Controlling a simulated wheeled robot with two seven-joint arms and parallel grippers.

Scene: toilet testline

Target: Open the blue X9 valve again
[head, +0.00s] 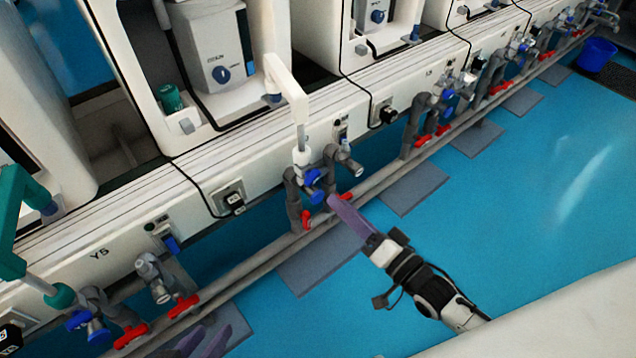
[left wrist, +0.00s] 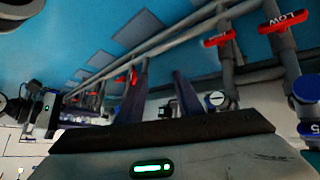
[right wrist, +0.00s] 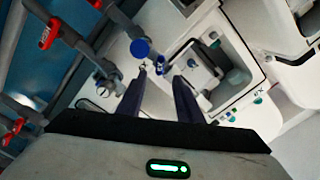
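Two blue valve handles, an upper one (head: 313,176) and a lower one (head: 316,197), sit on the grey pipework in the middle of the head view. No X9 marking is legible. My right gripper (head: 338,205) is just right of these handles. In the right wrist view its two purple fingers stand apart with nothing between them, and a round blue handle (right wrist: 140,48) shows beyond the left fingertip; contact cannot be told. My left gripper (head: 208,338) is low at the bottom edge of the head view. Its fingers stand apart and empty in the left wrist view (left wrist: 163,80).
Red handles (head: 308,219) line the low pipe (head: 260,262) beside the valves. Another blue handle (head: 79,319) is at lower left. A white pipe (head: 290,90) rises above the middle valves. The blue floor (head: 520,200) is open at right.

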